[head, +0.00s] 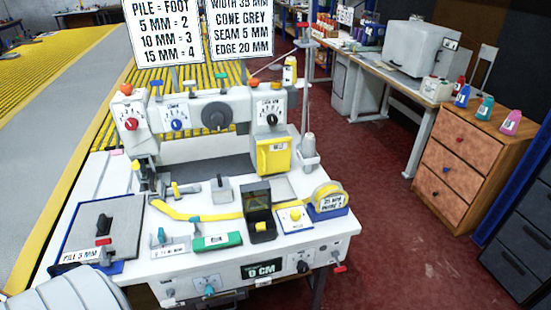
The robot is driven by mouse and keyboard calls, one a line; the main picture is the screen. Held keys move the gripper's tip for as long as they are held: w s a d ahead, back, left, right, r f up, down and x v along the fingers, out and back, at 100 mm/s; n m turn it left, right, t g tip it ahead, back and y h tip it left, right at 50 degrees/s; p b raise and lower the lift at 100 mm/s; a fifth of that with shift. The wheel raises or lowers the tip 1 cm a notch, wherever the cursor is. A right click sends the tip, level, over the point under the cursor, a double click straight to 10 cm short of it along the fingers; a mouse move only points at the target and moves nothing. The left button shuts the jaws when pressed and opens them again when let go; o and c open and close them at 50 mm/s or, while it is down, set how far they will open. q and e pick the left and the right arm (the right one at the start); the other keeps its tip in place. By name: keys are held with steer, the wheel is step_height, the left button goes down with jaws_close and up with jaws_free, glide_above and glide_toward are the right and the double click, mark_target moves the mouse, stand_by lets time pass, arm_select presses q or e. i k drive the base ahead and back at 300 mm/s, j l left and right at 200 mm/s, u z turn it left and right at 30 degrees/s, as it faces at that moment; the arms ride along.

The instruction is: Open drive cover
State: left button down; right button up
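A white binding machine (205,118) stands on a white table (215,262) in the middle of the head view. A yellow box-shaped cover (273,157) with a small white label is on the machine's right end, below a dial with a black knob. It looks shut. I cannot read its label, so I cannot tell for sure that it is the drive cover.
On the table are a grey plate (112,225), a green block (217,241), a black holder (259,210) and a yellow tape roll (328,197). A wooden drawer cabinet (463,160) stands at right. Red floor (390,240) is clear between them.

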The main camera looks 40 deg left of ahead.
mark_target(273, 156)
steer(key=i+l+u, duration=0.55)
steer(key=u, duration=0.15)
steer(key=l, duration=0.1)
